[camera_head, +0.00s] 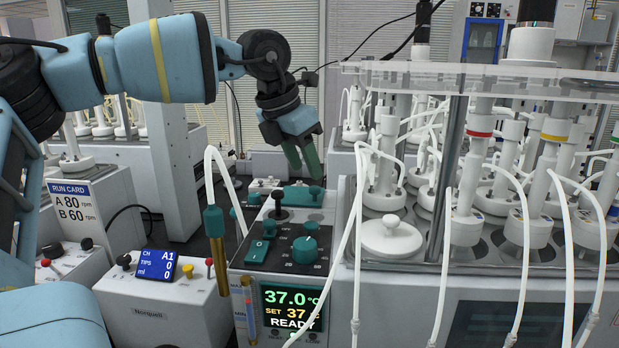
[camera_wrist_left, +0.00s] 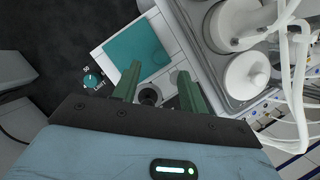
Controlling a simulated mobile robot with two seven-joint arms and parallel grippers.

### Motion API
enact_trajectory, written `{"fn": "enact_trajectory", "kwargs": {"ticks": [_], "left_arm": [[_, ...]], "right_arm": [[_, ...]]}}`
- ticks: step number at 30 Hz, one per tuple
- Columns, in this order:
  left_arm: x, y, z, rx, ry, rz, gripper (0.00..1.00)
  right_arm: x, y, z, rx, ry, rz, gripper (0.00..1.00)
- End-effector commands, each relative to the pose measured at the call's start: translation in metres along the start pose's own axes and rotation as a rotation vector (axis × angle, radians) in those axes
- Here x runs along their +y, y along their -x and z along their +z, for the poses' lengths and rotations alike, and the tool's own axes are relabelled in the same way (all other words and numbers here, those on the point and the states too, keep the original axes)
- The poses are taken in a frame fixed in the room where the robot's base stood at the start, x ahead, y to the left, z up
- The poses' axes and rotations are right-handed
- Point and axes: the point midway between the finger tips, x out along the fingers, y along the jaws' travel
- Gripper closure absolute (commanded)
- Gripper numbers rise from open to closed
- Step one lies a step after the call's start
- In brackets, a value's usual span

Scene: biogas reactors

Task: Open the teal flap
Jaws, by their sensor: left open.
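The teal flap (camera_head: 298,197) lies flat on top of the control unit, behind its dial panel, and appears closed. In the left wrist view a flat teal panel (camera_wrist_left: 137,48) with a pale border lies beyond the fingertips. My left gripper (camera_head: 303,170) points down just above the flap, its green fingers apart and empty. The fingers also show in the left wrist view (camera_wrist_left: 158,76), with a dark round knob (camera_wrist_left: 148,95) below and between them. Contact cannot be told. My right gripper is out of view.
A black panel with a teal dial (camera_head: 304,249), a rocker switch (camera_head: 257,251) and a dark stick (camera_head: 279,206) sits in front of the flap. The reactor bench (camera_head: 400,277) with white vessels and hoses is close on the right. A white hose (camera_head: 226,178) arches at the left.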

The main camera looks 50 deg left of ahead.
Motion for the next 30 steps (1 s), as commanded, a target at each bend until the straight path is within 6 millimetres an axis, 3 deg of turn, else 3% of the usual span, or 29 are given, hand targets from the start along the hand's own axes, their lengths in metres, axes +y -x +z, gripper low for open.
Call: {"fn": "enact_trajectory", "kwargs": {"ticks": [3, 9, 20, 30], "left_arm": [[0.000, -0.019, -0.001, 0.003, 0.000, -0.002, 0.57], [0.000, -0.037, 0.000, 0.000, 0.001, -0.002, 0.57], [0.000, -0.041, 0.000, -0.001, 0.001, -0.001, 0.58], [0.000, -0.041, 0.000, -0.001, 0.001, -0.001, 1.00]], "right_arm": [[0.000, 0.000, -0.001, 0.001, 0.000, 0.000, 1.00], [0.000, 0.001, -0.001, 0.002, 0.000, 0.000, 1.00], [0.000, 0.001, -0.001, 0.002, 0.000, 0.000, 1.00], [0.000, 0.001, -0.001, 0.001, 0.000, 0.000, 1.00]]}}
